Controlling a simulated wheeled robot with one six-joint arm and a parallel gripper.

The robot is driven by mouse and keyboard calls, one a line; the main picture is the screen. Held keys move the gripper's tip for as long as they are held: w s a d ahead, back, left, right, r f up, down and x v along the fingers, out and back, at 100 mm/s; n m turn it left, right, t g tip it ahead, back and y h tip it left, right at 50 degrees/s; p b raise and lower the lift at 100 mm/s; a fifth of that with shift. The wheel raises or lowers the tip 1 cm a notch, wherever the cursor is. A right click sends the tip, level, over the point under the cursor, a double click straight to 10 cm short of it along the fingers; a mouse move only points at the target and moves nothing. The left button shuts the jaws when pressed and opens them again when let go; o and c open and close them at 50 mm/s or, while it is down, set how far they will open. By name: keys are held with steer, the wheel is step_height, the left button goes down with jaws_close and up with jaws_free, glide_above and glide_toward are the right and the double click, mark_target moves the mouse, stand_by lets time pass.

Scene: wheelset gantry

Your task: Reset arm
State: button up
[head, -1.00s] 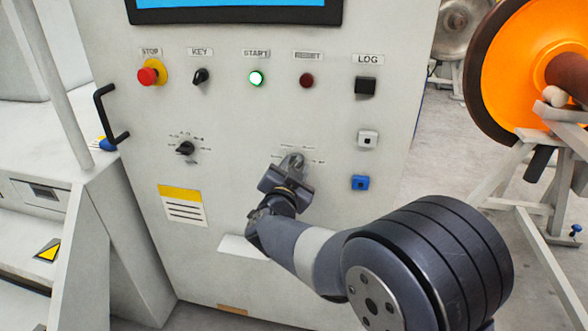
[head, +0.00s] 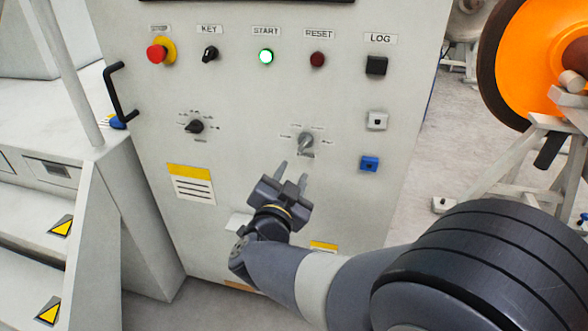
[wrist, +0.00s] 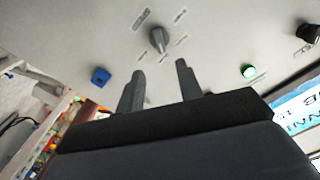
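My gripper (head: 292,176) is in front of the grey control panel (head: 240,100), below a grey rotary knob (head: 305,143) on its right half. The two fingers are apart with nothing between them. In the wrist view the gripper (wrist: 160,80) also shows open, and the knob (wrist: 157,38) lies beyond the fingertips, apart from them. My arm reaches in from the lower right.
The panel also carries a red stop button (head: 157,54), a key switch (head: 209,54), a lit green start button (head: 266,56), a dark red reset button (head: 317,59) and a black rotary selector (head: 195,126). An orange wheel (head: 535,60) on a stand is at right.

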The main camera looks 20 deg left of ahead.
mark_target(304, 146)
steer(key=w, duration=0.3)
steer(key=w+a, duration=0.1)
steer(key=w, duration=0.7)
steer(key=shift+a, duration=0.4)
steer(key=shift+s+n, duration=0.15)
steer(key=shift+n, duration=0.35)
